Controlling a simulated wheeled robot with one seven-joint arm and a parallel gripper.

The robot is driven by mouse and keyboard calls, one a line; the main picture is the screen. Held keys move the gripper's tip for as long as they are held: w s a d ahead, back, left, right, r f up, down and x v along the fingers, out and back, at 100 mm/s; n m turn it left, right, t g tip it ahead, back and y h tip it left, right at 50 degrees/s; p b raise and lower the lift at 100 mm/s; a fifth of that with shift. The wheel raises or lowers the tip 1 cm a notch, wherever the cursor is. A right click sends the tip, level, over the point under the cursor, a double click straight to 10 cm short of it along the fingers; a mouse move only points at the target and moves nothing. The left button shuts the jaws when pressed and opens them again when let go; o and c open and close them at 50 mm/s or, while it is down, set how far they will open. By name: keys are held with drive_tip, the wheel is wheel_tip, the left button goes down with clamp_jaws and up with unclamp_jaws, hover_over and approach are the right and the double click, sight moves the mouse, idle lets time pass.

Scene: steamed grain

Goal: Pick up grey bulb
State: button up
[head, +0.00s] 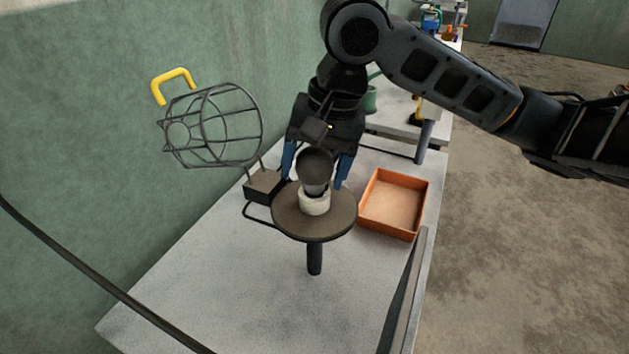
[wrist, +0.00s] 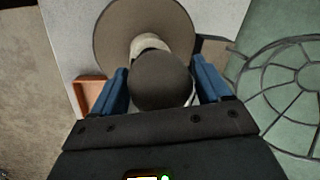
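The grey bulb (head: 315,168) stands upright in a white socket (head: 314,203) on a round brown stand (head: 285,222). In the wrist view the bulb (wrist: 160,80) is seen from above, with the white socket (wrist: 148,43) partly hidden behind it. My gripper (head: 316,183) is above the stand, with its blue fingers spread on either side of the bulb. In the wrist view my gripper (wrist: 163,85) shows gaps between the fingers and the bulb, so it is open.
An orange tray (head: 404,233) lies right of the stand on the grey table (head: 230,310). A wire cage (head: 215,125) with a yellow hook (head: 172,84) is close by on the left. A dark block (head: 263,186) sits behind the stand. The table's front is largely clear.

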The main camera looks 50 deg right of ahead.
drive_tip(key=c, duration=0.8)
drive_tip(key=shift+o, duration=0.2)
